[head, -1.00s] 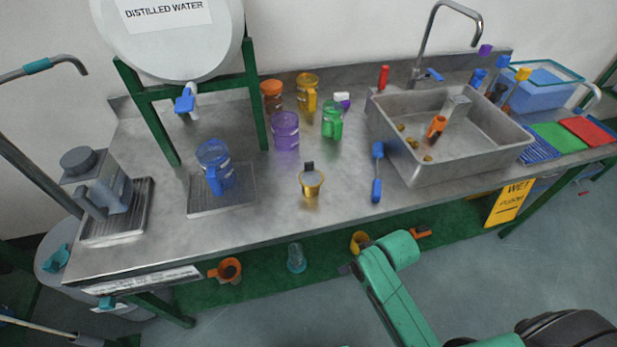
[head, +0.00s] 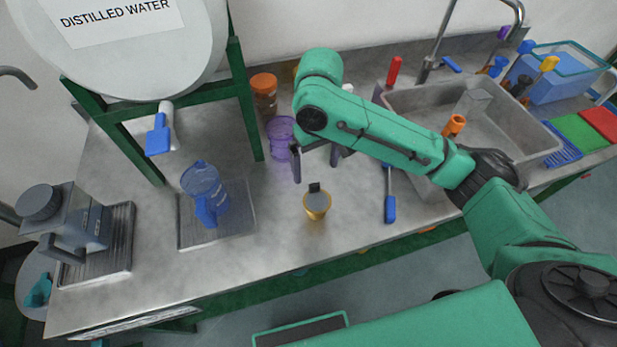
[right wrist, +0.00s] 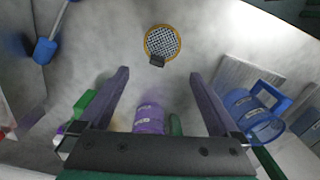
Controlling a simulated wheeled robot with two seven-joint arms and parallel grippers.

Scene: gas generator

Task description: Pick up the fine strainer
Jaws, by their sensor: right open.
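The fine strainer (head: 317,203) is a small cup with a gold rim and a dark tab handle. It sits on the steel counter (head: 270,225) near the front edge. In the right wrist view the strainer (right wrist: 162,42) shows a round mesh inside its yellow rim, with the dark tab at its lower side. My right gripper (head: 316,162) is open and empty, fingers pointing down above the counter just behind the strainer. In the right wrist view the strainer lies beyond the open fingertips (right wrist: 160,75), apart from them. My left gripper is not in view.
A blue pitcher (head: 204,190) stands on a tray to the left. A purple jar (head: 280,132) is behind my right gripper. A blue-handled tool (head: 390,208) lies to the right, before the sink (head: 540,130). The counter around the strainer is clear.

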